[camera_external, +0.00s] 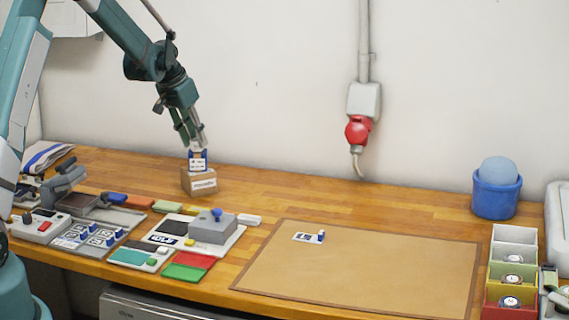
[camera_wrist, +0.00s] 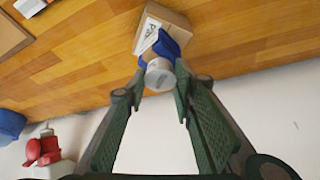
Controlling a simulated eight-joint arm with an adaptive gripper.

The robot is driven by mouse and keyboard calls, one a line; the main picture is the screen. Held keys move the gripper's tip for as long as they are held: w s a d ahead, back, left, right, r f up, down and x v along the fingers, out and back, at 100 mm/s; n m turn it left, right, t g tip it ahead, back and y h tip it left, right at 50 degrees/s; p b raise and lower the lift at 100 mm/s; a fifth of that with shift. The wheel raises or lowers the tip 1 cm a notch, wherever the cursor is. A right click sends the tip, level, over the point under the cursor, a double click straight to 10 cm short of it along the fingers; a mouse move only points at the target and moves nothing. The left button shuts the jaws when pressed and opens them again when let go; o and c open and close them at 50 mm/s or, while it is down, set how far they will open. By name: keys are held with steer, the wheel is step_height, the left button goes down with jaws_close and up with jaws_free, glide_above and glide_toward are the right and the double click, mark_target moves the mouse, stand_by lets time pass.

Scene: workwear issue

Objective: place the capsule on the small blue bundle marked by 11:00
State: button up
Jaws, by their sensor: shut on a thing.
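My gripper (camera_external: 198,146) is shut on a short white cylinder, which looks like the capsule (camera_wrist: 159,75) and sits between the fingertips in the wrist view. Just beyond it is a small blue piece (camera_wrist: 167,46) with a white label. In the external view this blue-and-white piece (camera_external: 198,161) shows right under the fingertips, above a cardboard box (camera_external: 199,182). I cannot tell whether the capsule touches the blue piece, or whether the blue piece rests on the box. Several small blue-and-white pieces (camera_external: 103,237) sit on a grey tray at left. No 11:00 mark is readable.
A grey block (camera_external: 212,228) and coloured pads crowd the left. A blue tub (camera_external: 496,194) and compartment boxes (camera_external: 514,236) stand at right. The table behind the mat is clear.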

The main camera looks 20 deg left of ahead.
steer(key=shift+f, duration=0.2)
steer(key=o, duration=0.8)
steer(key=shift+r, duration=0.3)
steer(key=shift+v, duration=5.9)
steer(key=shift+s, duration=0.1)
